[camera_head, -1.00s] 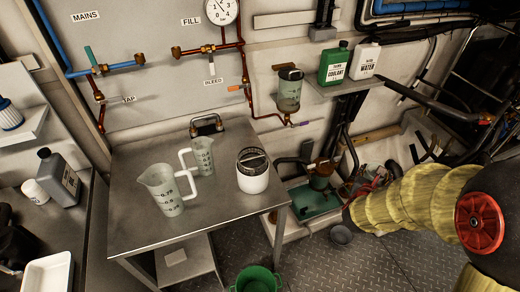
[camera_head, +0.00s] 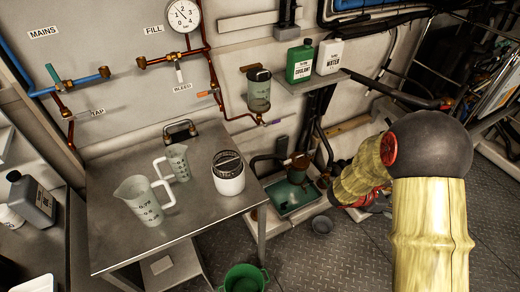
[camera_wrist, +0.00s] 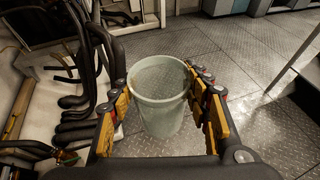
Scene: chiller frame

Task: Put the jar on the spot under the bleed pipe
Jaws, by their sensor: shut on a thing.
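A pale green, see-through jar (camera_wrist: 160,100) with an open top is between the fingers of my gripper (camera_wrist: 158,88) in the wrist view. The fingers press on its two sides, and it looks upright and empty, with plate floor behind it. In the head view my arm hides the gripper and jar. The bleed label (camera_head: 182,88) is on the wall. A copper bleed pipe (camera_head: 217,100) runs down beside it, then right below the clear wall vessel (camera_head: 258,92). I cannot make out a marked spot under it.
A steel table (camera_head: 120,240) bears two measuring jugs (camera_head: 145,200) and a white lidded pot (camera_head: 228,175). Black hoses (camera_wrist: 85,110) crowd the jar's left. A green bucket (camera_head: 243,278) is in front.

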